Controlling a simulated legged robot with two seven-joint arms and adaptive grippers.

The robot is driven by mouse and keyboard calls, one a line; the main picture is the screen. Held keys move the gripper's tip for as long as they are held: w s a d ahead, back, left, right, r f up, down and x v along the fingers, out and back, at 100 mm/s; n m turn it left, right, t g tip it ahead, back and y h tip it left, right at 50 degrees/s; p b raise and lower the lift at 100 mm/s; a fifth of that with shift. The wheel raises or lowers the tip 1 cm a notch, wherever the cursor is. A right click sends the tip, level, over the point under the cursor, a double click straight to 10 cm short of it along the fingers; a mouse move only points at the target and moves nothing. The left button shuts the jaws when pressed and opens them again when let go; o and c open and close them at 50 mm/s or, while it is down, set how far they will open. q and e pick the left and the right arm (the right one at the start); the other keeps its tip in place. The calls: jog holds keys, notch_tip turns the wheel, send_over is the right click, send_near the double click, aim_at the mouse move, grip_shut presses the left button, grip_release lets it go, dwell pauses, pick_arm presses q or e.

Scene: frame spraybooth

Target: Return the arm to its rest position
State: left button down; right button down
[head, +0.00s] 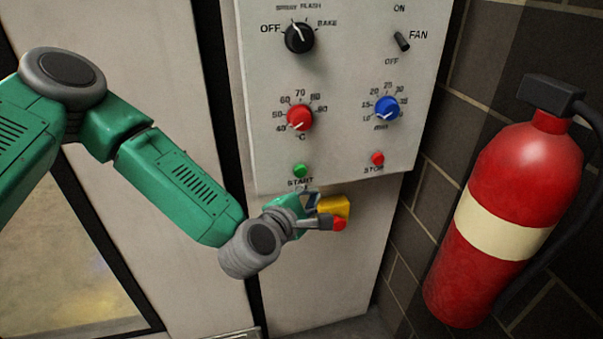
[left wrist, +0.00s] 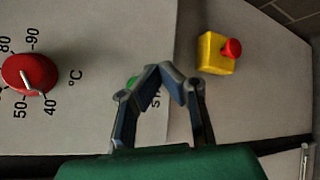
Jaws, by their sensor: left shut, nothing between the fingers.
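My left arm (head: 183,187) comes in from the left, bent at the elbow and stretched towards the lower edge of the control panel (head: 345,145). My left gripper (head: 318,211) is shut and empty, in front of the area below the panel. In the left wrist view the fingertips (left wrist: 160,70) meet in a point, partly over the green start button (left wrist: 132,82). A yellow box (head: 334,205) with a red button (head: 340,224) is close by the gripper in the head view, partly hidden by it. In the wrist view the yellow box (left wrist: 215,60) is apart, right of the fingertips. My right gripper is not in view.
The panel carries a black knob (head: 299,38), a fan switch (head: 402,41), a red temperature knob (head: 300,117), a blue minutes knob (head: 387,108) and a red stop button (head: 378,158). A red fire extinguisher (head: 520,170) hangs at right by the tiled wall (head: 410,235).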

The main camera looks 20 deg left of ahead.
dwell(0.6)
pick_arm(q)
jog(key=s+d+f+m+g+h+b, duration=0.1)
jog(key=s+f+m+g+h+b, duration=0.15)
jog(key=s+f+m+g, duration=1)
jog(key=s+a+f+m+y, duration=0.1)
jog(key=s+a+f+m, duration=0.2)
jog(key=s, duration=0.4)
jog(key=s+a+f+m+g+y+b, duration=0.1)
jog(key=s+a+f+m+y, duration=0.1)
jog(key=s+a+f+m, duration=0.2)
jog(key=s+a+f+m+g+y+b, duration=0.1)
jog(key=s+a+f+m+y, duration=0.1)
jog(key=s+a+f, duration=0.4)
jog(key=s+f+m, duration=0.1)
jog(key=s+f, duration=0.1)
jog(key=s, duration=0.3)
jog(key=shift+a, duration=0.25)
jog(key=shift+m, duration=0.25)
